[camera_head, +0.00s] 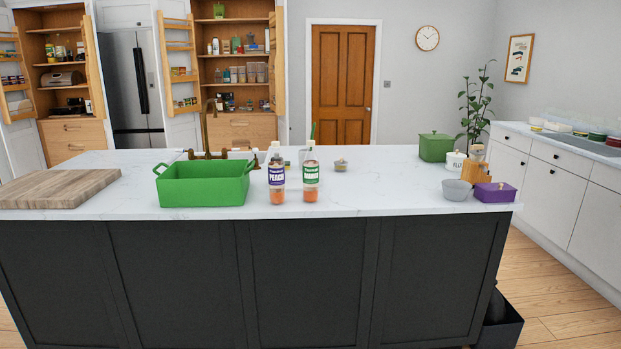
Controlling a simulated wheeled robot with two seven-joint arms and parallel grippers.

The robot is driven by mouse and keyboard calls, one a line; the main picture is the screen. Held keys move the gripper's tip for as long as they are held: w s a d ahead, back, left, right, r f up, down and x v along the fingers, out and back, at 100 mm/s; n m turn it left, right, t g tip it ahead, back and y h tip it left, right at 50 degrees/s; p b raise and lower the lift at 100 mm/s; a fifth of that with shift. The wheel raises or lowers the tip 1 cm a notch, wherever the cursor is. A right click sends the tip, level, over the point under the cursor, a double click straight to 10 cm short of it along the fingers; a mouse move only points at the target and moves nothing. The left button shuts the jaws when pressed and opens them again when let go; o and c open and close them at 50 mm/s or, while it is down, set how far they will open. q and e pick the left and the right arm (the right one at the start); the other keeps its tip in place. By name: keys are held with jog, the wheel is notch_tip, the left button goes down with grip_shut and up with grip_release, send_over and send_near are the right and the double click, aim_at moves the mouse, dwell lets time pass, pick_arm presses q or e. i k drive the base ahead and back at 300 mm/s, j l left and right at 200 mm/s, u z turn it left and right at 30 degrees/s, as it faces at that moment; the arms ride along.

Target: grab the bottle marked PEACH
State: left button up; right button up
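The bottle marked PEACH (276,177) stands upright on the white island top, with a purple label, orange contents and a pale cap. It is just right of a green rectangular tub (202,190). A second bottle with a green label, which seems to read MANGO (311,178), stands upright to its right with a small gap. Neither of my grippers shows in the head view.
The white countertop (380,198) is clear right of the bottles. A wooden board (60,188) lies at the left end. A grey bowl (456,190), purple box (495,193) and green pot (435,147) stand at the right. The island's dark front (250,285) faces me.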

aim_at(277, 168)
jog(key=i+j, duration=0.15)
jog(key=i, duration=0.45)
jog(key=i+j, duration=0.2)
jog(key=i, duration=0.35)
